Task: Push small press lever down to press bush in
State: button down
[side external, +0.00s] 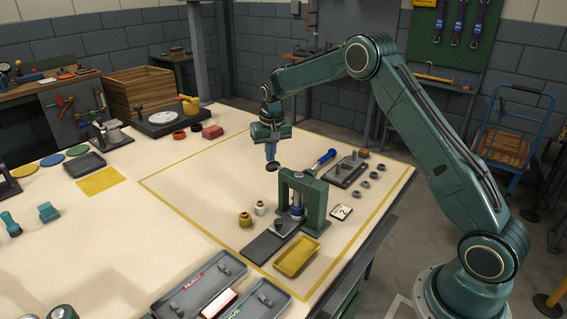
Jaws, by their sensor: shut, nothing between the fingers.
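The small press is a green frame (315,207) on a dark base plate (262,246), with a shiny ram (296,198) in its middle. A dark round knob (273,168) shows beside the top of the frame and appears to be the lever's end. My gripper (271,157) is shut and empty, pointing down just above this knob; I cannot tell whether it touches. A small dark cylindrical part (279,224) sits on the base in front of the ram. I cannot tell whether it is the bush, or how deep any bush is seated.
A blue-handled tool (326,156) and a grey block with pegs (346,170) lie behind the press. Brass (245,219) and pale (260,208) cylinders stand left of it. A yellow tray (297,256) and a number card (341,212) are close by. The marked area's left side is clear.

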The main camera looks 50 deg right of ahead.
notch_tip(320, 180, up, 11)
dwell(1.4)
jog(key=s+a+r+n+t, duration=0.1)
jog(key=s+a+r+n, duration=0.1)
jog(key=s+a+r, duration=0.6)
jog(key=s+a+r+n+t, duration=0.1)
jog(key=s+r, duration=0.4)
jog(key=s, duration=0.6)
jog(key=s+a+f+n+t, duration=0.1)
jog(key=s+a+f, duration=0.1)
jog(key=s, duration=0.8)
jog(key=s+a+f+n+t, duration=0.1)
jog(key=s+a+f+n, duration=0.1)
jog(key=s, duration=0.9)
jog(key=shift+a+f+y, duration=0.4)
jog(key=shift+a+f, duration=0.05)
jog(key=shift+f, duration=0.45)
